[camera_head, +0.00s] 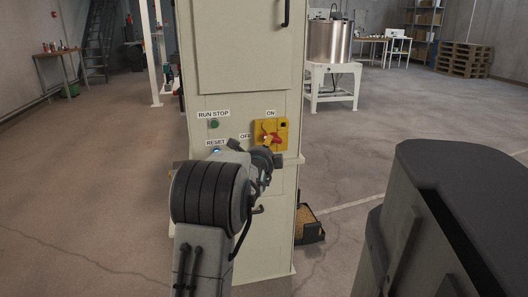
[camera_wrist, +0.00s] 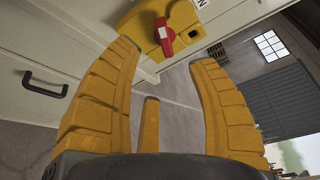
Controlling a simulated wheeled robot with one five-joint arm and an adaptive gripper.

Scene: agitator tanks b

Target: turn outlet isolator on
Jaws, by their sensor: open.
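The outlet isolator is a yellow switch plate (camera_head: 265,129) with a red rotary handle (camera_head: 274,139) on the front of a pale cabinet (camera_head: 240,100). Its ON label (camera_head: 270,113) is above and its OFF label (camera_head: 245,136) is to the left. In the wrist view the red handle (camera_wrist: 165,37) shows just beyond my fingertips, on the yellow plate (camera_wrist: 182,17). My gripper (camera_wrist: 163,56) is open and empty, its yellow fingers spread apart below the handle in the picture. In the head view my gripper (camera_head: 268,157) is just below the switch, partly hidden by my arm.
A green RUN-STOP button (camera_head: 214,124) and a blue RESET button (camera_head: 215,151) are left of the switch. A black door handle (camera_wrist: 45,83) stands out from the cabinet. A dark box (camera_head: 310,228) is on the floor beside it. Floor at the left is open.

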